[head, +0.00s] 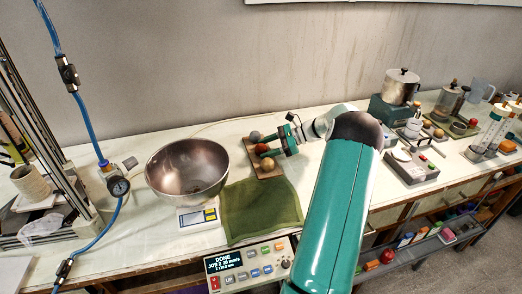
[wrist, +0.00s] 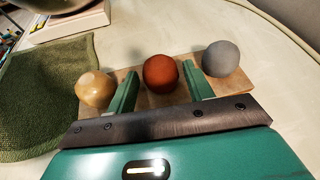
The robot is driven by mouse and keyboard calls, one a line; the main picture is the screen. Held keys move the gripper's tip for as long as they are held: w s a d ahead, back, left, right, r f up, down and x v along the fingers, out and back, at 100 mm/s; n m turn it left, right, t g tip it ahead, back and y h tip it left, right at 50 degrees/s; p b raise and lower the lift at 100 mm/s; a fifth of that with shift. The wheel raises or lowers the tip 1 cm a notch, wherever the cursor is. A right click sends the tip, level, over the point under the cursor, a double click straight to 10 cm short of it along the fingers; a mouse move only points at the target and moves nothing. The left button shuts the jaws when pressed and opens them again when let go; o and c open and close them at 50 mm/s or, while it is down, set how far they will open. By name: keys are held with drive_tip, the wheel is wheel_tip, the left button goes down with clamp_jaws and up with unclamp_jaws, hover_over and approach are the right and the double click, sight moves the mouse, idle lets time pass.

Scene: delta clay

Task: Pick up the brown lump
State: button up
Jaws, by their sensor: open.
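The brown lump (wrist: 161,73) is a reddish-brown ball in the middle of a wooden board (wrist: 233,84). In the head view the brown lump (head: 261,149) is partly hidden by my gripper (head: 274,141). In the wrist view my gripper (wrist: 160,76) is open, with one green finger on each side of the brown lump. The left finger stands between it and a tan lump (wrist: 94,89). The right finger stands between it and a grey lump (wrist: 221,58). Whether the fingers touch the brown lump cannot be told.
A green cloth (head: 260,212) lies in front of the board, and a metal bowl (head: 187,168) on a scale stands to its left. A control panel (head: 250,265) is at the table's front edge. A device with a dish (head: 412,166) stands to the right.

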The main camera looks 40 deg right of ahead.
drive_tip(key=shift+w+a+f, duration=0.15)
drive_tip(key=shift+w+a, duration=0.05)
drive_tip(key=shift+a, duration=0.05)
drive_tip(key=c, duration=0.8)
drive_tip(key=shift+r, duration=0.5)
wheel_tip(320, 180, up, 2)
drive_tip(key=shift+r, duration=0.15)
drive_tip(key=s+a+r, duration=0.1)
drive_tip(key=s+r, duration=0.2)
drive_tip(key=s, duration=0.1)
drive_tip(key=s+a+r, duration=0.2)
drive_tip(key=s+r, duration=0.1)
drive_tip(key=s, duration=0.1)
drive_tip(key=s+a+r, duration=0.2)
drive_tip(key=s+r, duration=0.1)
drive_tip(key=s, duration=0.2)
drive_tip(key=shift+s+r, duration=0.1)
drive_tip(key=shift+r, duration=0.3)
